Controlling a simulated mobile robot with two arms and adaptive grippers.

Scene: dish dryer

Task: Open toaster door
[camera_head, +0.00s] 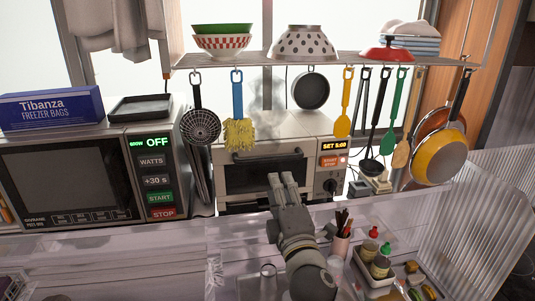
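The toaster oven (312,130) stands on the counter in the middle of the head view. Its door (243,177) has a dark window and looks closed. A horizontal handle (262,157) runs along the door's top edge. My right gripper (282,176) is in front of the door, below the right half of the handle, and its fingertips hide part of the window. Its two fingers are close together, and I cannot tell whether they are parted. Nothing shows held in it. My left gripper is not in view.
A microwave (160,140) stands left of the toaster. A pen cup (340,245) and a tray of bottles (364,268) stand at the lower right.

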